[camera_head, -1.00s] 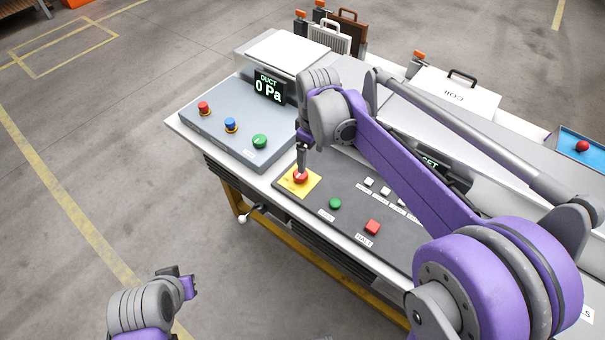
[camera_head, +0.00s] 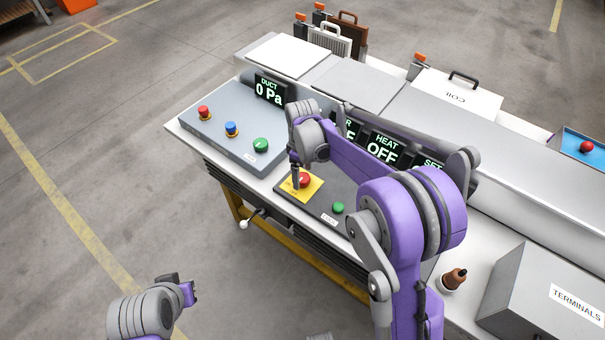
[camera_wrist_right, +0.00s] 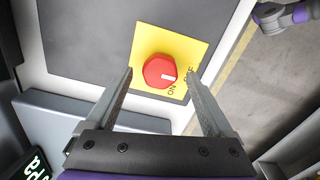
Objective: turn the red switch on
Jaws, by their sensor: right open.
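The red switch (camera_head: 305,180) is a round red knob on a yellow square plate (camera_head: 314,191) on a dark panel. In the right wrist view the knob (camera_wrist_right: 156,68) carries a white mark on its right side, near the printed ON and OFF labels. My right gripper (camera_head: 295,183) is open. In the wrist view its fingers (camera_wrist_right: 160,75) lie on either side of the knob with gaps visible; their height above the plate is unclear. My left gripper (camera_head: 187,288) hangs over the floor at lower left, away from the bench; its jaws are unclear.
A green button (camera_head: 338,207) sits beside the yellow plate. A grey box (camera_head: 228,138) with red, blue and green buttons stands to the left. Displays read DUCT 0 Pa (camera_head: 269,90) and HEAT OFF (camera_head: 384,148). A TERMINALS box (camera_head: 520,290) is at right.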

